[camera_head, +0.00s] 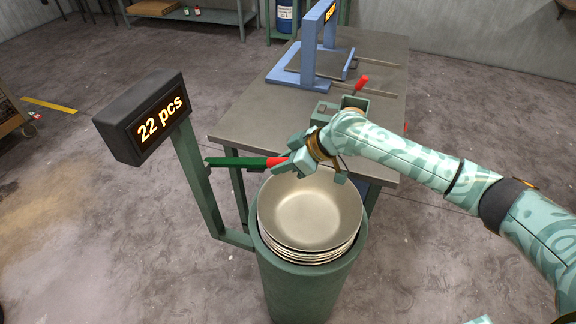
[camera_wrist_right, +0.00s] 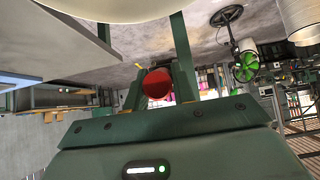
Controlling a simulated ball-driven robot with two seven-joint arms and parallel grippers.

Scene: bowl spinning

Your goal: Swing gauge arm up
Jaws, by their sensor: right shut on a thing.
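The gauge arm (camera_head: 232,162) is a dark green bar with a red grip (camera_head: 277,162). It runs from the display post toward the right and lies roughly level, just behind the rim of the bowl stack. My right gripper (camera_head: 283,163) is shut on the red grip. In the right wrist view the end of the red grip (camera_wrist_right: 158,84) shows between the two fingers. The bowls (camera_head: 312,208) are stacked in a green cylindrical holder (camera_head: 300,285), and the top one faces up. A display (camera_head: 160,118) on the post reads "22 pcs". My left gripper is not in view.
A grey worktable (camera_head: 255,118) stands close behind the holder. It carries a blue frame (camera_head: 300,70) and a small green fixture with a red-knobbed lever (camera_head: 360,84). A shelf and a blue drum (camera_head: 284,15) stand at the back.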

